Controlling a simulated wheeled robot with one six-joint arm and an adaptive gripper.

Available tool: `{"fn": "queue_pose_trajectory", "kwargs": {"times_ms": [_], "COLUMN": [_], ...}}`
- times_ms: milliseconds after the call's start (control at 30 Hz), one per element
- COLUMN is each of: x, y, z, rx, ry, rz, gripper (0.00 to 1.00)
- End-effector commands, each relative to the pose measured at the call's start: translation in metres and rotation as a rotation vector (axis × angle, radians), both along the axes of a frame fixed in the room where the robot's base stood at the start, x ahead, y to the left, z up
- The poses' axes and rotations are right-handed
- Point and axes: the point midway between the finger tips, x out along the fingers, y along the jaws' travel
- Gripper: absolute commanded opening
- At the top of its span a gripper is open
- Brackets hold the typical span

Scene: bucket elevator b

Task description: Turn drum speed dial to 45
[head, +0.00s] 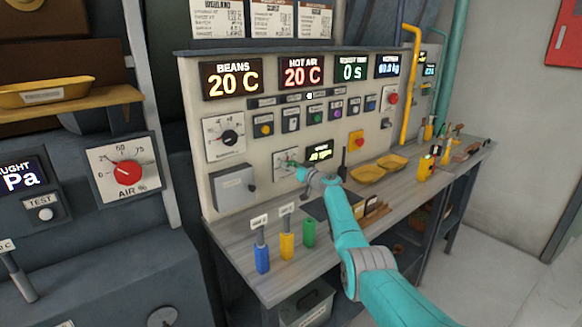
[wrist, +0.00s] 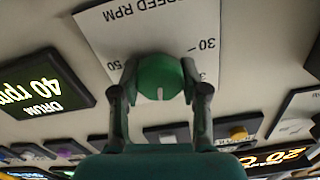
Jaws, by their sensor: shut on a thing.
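The drum speed dial is a green knob (wrist: 160,82) on a white plate (wrist: 200,20) marked "SPEED RPM", upside down in the wrist view. The marks 50 and 30 show on either side of the knob. The knob's white pointer line points straight down in that view. My gripper (wrist: 160,72) is shut on the knob, one finger on each side. The drum display (wrist: 40,85) reads 40 rpm. In the head view, my gripper (head: 296,167) is at the dial plate (head: 283,157), covering much of it, left of the small drum display (head: 320,152).
A grey box (head: 233,188) is left of the dial, and another dial (head: 230,135) above it. A red button on yellow (head: 357,139) is to the right. Blue, yellow and green-handled tools (head: 287,242) stand on the bench (head: 255,265) below.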

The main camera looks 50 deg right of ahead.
Motion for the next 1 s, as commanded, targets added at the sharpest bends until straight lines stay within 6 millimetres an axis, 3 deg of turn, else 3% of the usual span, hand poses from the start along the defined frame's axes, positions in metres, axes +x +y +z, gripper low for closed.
{"fn": "queue_pose_trajectory", "kwargs": {"times_ms": [600, 1000], "x": [0.0, 0.0], "y": [-0.0016, -0.002], "z": [-0.0008, -0.0008], "rx": [0.493, 0.629], "ry": [-0.118, -0.152], "rz": [0.0, 0.0], "gripper": [0.1, 0.1]}}
